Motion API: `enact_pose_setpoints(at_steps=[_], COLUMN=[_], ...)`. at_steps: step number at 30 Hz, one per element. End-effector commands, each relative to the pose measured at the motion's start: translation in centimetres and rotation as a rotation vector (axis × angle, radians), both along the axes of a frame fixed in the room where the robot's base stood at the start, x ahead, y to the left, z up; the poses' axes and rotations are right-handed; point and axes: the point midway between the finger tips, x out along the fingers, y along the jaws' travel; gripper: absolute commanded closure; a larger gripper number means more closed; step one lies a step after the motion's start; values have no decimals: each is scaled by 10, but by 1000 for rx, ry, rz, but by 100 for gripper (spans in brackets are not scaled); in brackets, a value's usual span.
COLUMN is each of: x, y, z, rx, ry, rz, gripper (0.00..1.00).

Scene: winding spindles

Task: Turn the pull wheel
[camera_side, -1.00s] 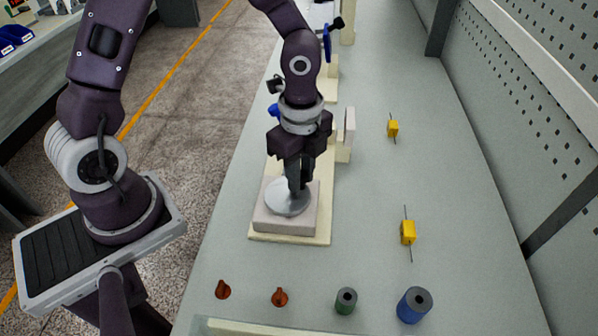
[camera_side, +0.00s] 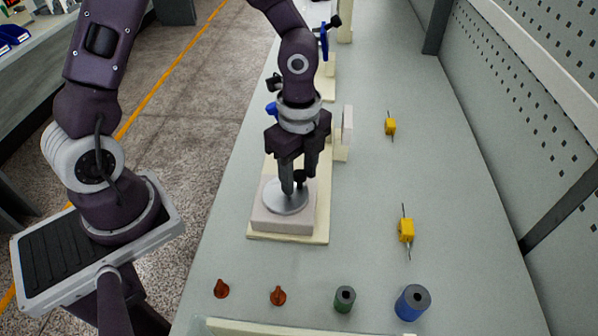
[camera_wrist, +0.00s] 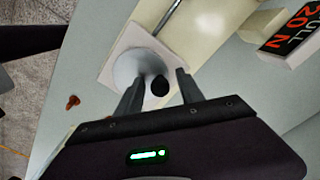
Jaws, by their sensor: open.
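The pull wheel is a flat grey disc (camera_side: 285,203) on a pale square block (camera_side: 270,222). In the wrist view the disc (camera_wrist: 126,67) carries a small dark knob (camera_wrist: 160,87) off its centre. My gripper (camera_side: 298,184) points down over the wheel, its two fingers apart. In the wrist view my gripper (camera_wrist: 158,82) has one finger on each side of the knob, with gaps visible between knob and fingers. The exact height of the fingertips above the disc cannot be told.
A sign reading "ULL 20 N" (camera_wrist: 290,38) stands beside the block. Two yellow parts (camera_side: 391,126) (camera_side: 406,230) lie to the right. The bench's right side is mostly clear.

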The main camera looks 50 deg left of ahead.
Motion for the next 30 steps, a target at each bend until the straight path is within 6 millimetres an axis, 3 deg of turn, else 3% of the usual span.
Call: enact_pose_setpoints(at_steps=[2, 12, 23, 26, 30], x=[0, 1, -1, -8, -43], y=[0, 0, 1, 10, 36], z=[4, 65, 72, 86, 135], rx=[0, 0, 3, 45, 103], ry=[-1, -3, -3, -39, -190], rz=[2, 2, 6, 102, 491], gripper=[55, 55, 55, 55, 55])
